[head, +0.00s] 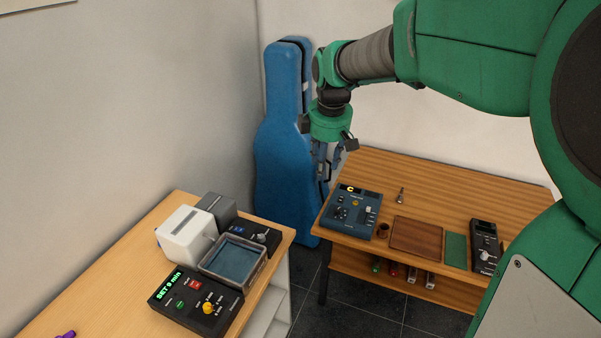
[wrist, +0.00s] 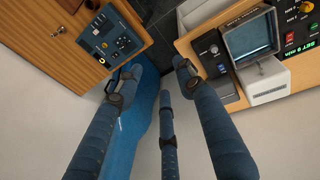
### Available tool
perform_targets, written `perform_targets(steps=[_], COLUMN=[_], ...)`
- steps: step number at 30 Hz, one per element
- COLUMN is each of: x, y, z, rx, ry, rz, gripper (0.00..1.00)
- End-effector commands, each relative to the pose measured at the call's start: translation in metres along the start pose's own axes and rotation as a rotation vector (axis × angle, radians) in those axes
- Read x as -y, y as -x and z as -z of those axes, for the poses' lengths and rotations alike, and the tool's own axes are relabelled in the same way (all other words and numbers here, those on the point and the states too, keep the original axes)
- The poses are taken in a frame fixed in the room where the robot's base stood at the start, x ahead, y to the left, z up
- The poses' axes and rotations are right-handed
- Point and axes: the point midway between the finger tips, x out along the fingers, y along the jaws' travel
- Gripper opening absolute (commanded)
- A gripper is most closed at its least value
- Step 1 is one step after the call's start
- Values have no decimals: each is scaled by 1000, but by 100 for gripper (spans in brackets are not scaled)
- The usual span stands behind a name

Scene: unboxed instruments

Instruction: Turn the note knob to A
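A blue instrument box (head: 352,212) stands on the left end of the wooden table, with a lit yellow "C" on its display (head: 349,189). It carries several small controls. Which one is the note knob is too small to tell. The box also shows at the upper left of the wrist view (wrist: 110,42). My gripper (head: 326,172) hangs in the air just behind and left of the box in the head view, apart from it. In the wrist view its fingers (wrist: 157,88) are spread and empty, with the box beyond them to the left.
The table also holds a brown tray (head: 415,237), a green pad (head: 456,250), a small cup (head: 383,230) and a black device (head: 486,245). A blue instrument case (head: 284,140) stands behind my gripper. A lighter table at left bears a timer (head: 193,302) and a white box (head: 186,233).

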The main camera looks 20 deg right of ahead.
Motion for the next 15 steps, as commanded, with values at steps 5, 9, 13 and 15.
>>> perform_targets(steps=[5,9,13,15], x=[-39,-67,-93,-106], y=[-40,-72,-104,-122], z=[0,-2,-5,-7], rx=[24,37,44,47], ry=[124,226,321,371], rz=[39,69,99,114], gripper=[38,38,38,38])
